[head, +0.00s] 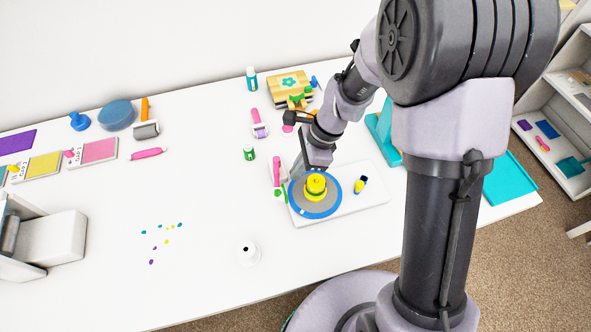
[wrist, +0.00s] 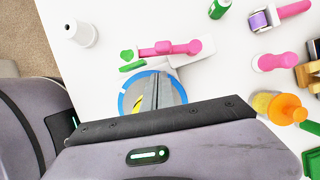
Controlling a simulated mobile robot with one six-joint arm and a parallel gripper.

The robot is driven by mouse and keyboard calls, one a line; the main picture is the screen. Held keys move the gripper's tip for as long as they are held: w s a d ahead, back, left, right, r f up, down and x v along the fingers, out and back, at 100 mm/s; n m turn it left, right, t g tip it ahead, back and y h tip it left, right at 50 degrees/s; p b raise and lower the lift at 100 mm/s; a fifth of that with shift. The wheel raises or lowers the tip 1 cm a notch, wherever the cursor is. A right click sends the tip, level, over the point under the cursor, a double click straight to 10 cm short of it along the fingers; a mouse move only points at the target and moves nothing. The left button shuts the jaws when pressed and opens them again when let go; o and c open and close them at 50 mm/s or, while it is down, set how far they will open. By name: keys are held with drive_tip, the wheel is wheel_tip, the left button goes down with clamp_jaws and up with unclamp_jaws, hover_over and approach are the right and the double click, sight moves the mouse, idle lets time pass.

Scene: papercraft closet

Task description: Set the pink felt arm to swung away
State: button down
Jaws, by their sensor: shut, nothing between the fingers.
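The pink felt arm (head: 277,171) stands at the left edge of a round grey turntable with a blue rim (head: 301,208). In the wrist view the felt arm (wrist: 170,47) lies beside the blue rim, apart from the disc's middle. A small green piece (head: 280,193) is by its lower end. A yellow stacked piece (head: 316,186) sits at the turntable's centre. My gripper (head: 300,167) is shut and empty, just right of the felt arm and over the turntable. Its fingers (wrist: 164,82) cover part of the disc in the wrist view; whether they touch anything is unclear.
A white board (head: 362,210) carries the turntable and a small yellow and dark blue item (head: 361,184). A white bottle (head: 248,254) is in front. Table space to the left is mostly clear.

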drive_tip(key=p+v, duration=0.6)
drive_tip(key=v, duration=1)
drive_tip(key=shift+r, duration=0.2)
drive_tip(key=s+d+r+n+t+h+b, duration=0.1)
drive_tip(key=s+r+n+t, duration=0.2)
drive_tip(key=s+r+n, duration=0.2)
drive_tip(key=s+d+r+n+t+h+b, duration=0.1)
drive_tip(key=s+r+n, duration=0.4)
drive_tip(key=s, duration=0.7)
drive_tip(key=shift+d+r+n+t+b, duration=0.25)
drive_tip(key=shift+d+n+t+b, duration=0.55)
drive_tip(key=shift+t, duration=0.4)
drive_tip(key=shift+a, duration=0.15)
